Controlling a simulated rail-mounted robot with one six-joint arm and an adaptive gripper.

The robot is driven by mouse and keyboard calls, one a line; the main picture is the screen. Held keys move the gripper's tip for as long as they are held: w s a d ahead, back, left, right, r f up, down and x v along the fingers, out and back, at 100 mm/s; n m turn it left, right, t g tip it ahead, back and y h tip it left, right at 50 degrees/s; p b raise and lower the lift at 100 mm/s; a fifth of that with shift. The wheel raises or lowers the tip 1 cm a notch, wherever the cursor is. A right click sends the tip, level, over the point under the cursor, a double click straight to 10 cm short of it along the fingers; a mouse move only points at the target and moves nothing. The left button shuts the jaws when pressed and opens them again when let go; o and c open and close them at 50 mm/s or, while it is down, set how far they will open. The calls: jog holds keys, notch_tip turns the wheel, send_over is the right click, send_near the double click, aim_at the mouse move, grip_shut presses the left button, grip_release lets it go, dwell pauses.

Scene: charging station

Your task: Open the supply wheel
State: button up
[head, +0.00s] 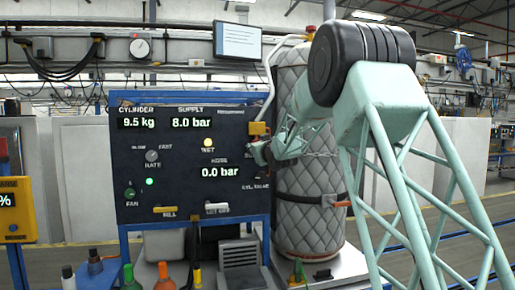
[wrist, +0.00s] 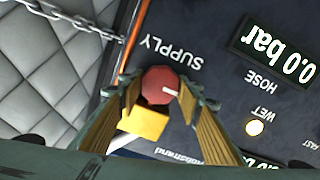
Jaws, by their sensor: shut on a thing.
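The supply wheel (wrist: 158,80) is a small red many-sided knob with a pale line on its face. In the wrist view it sits beside the upside-down SUPPLY label on the dark panel. My gripper (wrist: 160,92) is shut on the wheel, with one finger on each side of it. In the head view my gripper (head: 262,152) is at the panel's right edge and hides the wheel. The panel (head: 180,175) reads supply 8.0 bar, hose 0.0 bar and cylinder 9.5 kg.
A yellow block (wrist: 143,122) is close to the wheel, between my fingers in the wrist view. A quilted grey cylinder (head: 308,185) stands right of the panel, with a chain (wrist: 75,18) across it. Bottles (head: 164,275) stand below the panel.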

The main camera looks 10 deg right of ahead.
jog(key=o, duration=0.9)
jog(key=shift+s, duration=0.15)
jog(key=shift+s+d, duration=0.2)
jog(key=shift+s, duration=2.75)
jog(key=shift+s+d, duration=0.2)
jog(key=shift+s, duration=2.7)
jog(key=shift+s, duration=0.1)
jog(key=s+f+m+g, duration=0.1)
jog(key=s+f+g, duration=0.3)
jog(key=s, duration=2.1)
jog(key=s+f+m+g, duration=0.1)
jog(key=s+f+g, duration=0.4)
jog(key=s, duration=2.1)
jog(key=s+f+m+g+h, duration=0.1)
jog(key=s+f+g, duration=0.4)
jog(key=s, duration=2)
jog(key=shift+s+a+f+m, duration=0.1)
jog(key=shift+f+m, duration=0.05)
jog(key=shift+f, duration=0.95)
jog(key=shift+s+a+f+m, duration=0.1)
jog(key=shift+a+f, duration=0.05)
jog(key=shift+f, duration=1)
jog(key=shift+a+f+m, duration=0.1)
jog(key=shift+f+m, duration=0.05)
jog(key=shift+f, duration=0.95)
